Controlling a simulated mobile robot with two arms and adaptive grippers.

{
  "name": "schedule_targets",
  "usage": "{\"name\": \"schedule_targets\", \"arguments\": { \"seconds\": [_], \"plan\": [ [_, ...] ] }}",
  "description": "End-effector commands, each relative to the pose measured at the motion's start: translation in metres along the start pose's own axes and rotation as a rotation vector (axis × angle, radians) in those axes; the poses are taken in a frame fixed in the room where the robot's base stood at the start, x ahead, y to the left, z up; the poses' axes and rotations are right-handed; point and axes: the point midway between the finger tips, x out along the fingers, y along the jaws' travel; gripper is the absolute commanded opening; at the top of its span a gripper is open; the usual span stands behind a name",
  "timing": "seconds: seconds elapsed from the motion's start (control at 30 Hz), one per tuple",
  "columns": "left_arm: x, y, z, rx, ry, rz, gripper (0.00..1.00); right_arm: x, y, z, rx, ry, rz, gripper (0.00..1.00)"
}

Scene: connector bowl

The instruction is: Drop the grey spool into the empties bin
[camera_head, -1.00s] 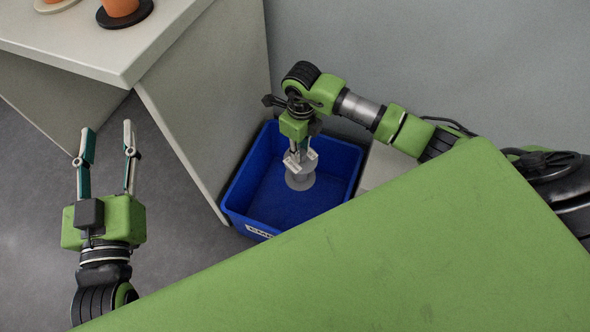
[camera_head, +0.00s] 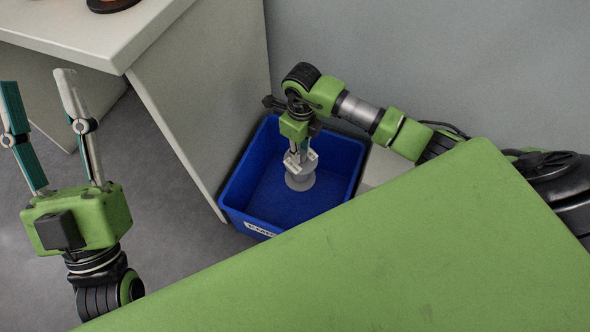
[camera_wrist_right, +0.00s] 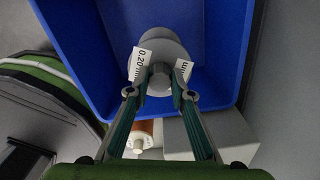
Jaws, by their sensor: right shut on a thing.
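The grey spool (camera_head: 300,181) hangs from my right gripper (camera_head: 300,158), which points down with its fingers shut on the spool's top. In the right wrist view the spool (camera_wrist_right: 172,48) sits between the fingertips, with white tags reading "0.20 mm" and "mm" beside them. The blue empties bin (camera_head: 346,165) stands on the floor against the wall. The spool is within the bin's outline, and its height above the bin floor is hard to tell. A label on the bin's front is partly hidden. My left gripper (camera_head: 37,80) is open and empty, left of the bin.
A pale table (camera_head: 100,45) with a side panel (camera_head: 190,110) stands left of the bin. A dark round base (camera_head: 112,5) rests on the tabletop. In the right wrist view a copper-coloured spool (camera_wrist_right: 148,128) and a grey block (camera_wrist_right: 185,135) lie outside the bin.

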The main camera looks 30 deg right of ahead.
Motion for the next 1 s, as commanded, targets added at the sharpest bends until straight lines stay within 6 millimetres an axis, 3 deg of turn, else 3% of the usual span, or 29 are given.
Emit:
{"name": "schedule_targets", "arguments": {
  "seconds": [0.2, 0.5, 0.53, 0.6, 1.0],
  "plan": [
    [-0.001, 0.002, -0.014, -0.004, 0.066, 0.002, 0.40, 0.003, 0.000, 0.000, 0.000, -0.001, 0.000, 0.00],
    [-0.001, 0.002, -0.016, -0.004, 0.076, 0.003, 0.40, 0.003, 0.000, 0.000, 0.000, -0.001, 0.000, 0.00],
    [-0.001, 0.002, -0.016, -0.004, 0.076, 0.003, 0.40, 0.003, 0.000, 0.000, 0.000, -0.001, 0.000, 0.24],
    [-0.001, 0.002, -0.016, -0.004, 0.076, 0.003, 0.40, 0.003, 0.000, 0.000, 0.000, -0.001, 0.000, 0.41],
    [-0.002, 0.001, -0.015, -0.004, 0.073, 0.002, 0.40, 0.000, 0.000, 0.001, 0.000, -0.002, 0.000, 0.41]
  ]
}}
